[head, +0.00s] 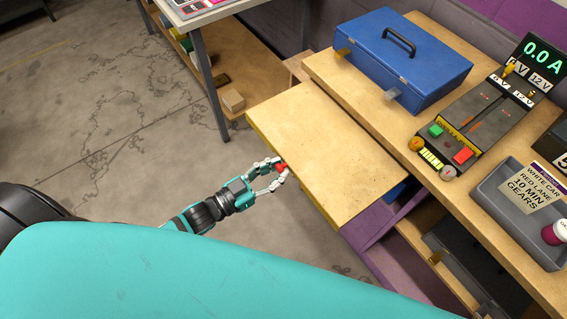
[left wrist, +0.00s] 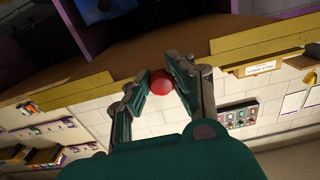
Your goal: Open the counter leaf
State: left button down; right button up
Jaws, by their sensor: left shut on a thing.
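The counter leaf (head: 325,145) is a pale wooden panel at the left side of the wooden counter (head: 440,120). It looks roughly level, with its left edge over the floor. A small red knob (head: 281,167) sits at that edge. My left gripper (head: 277,173) is shut on the knob, reaching in from the left. In the left wrist view the red knob (left wrist: 161,83) is round and lies between my two fingertips, with a wooden edge behind it. My right gripper is in neither view.
A blue metal box (head: 403,60), a control panel (head: 478,113) and a grey tray (head: 520,212) stand on the counter. Purple-sided shelving (head: 385,240) is below. Another table (head: 215,12) stands at the upper left. The concrete floor (head: 110,110) left of the leaf is clear.

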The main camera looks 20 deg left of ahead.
pick_arm(q)
jog(key=c, duration=1.1)
grip_release()
jog(key=shift+c, duration=0.2)
jog(key=v, duration=1.2)
jog(key=s+a+f+n+g+y, duration=0.1)
jog(key=s+a+f+g+y, duration=0.15)
jog(key=f, duration=0.65)
jog(key=s+a+f+n+g+y, duration=0.1)
jog(key=a+f+n+y, duration=0.2)
jog(key=f, duration=0.6)
jog(key=s+a+f+g+y, duration=0.1)
jog(key=a+f+g+y, duration=0.2)
jog(key=f, duration=0.7)
jog(key=s+d+f+g+y, duration=0.1)
jog(key=s+d+f+g, duration=0.2)
jog(key=s+f, duration=0.4)
jog(key=s+d+f+g+y, duration=0.1)
jog(key=s+d+f+g, duration=0.2)
jog(key=s+f, duration=0.4)
jog(key=s+g, duration=0.1)
jog(key=s, duration=0.4)
jog(key=shift+d+n, duration=0.4)
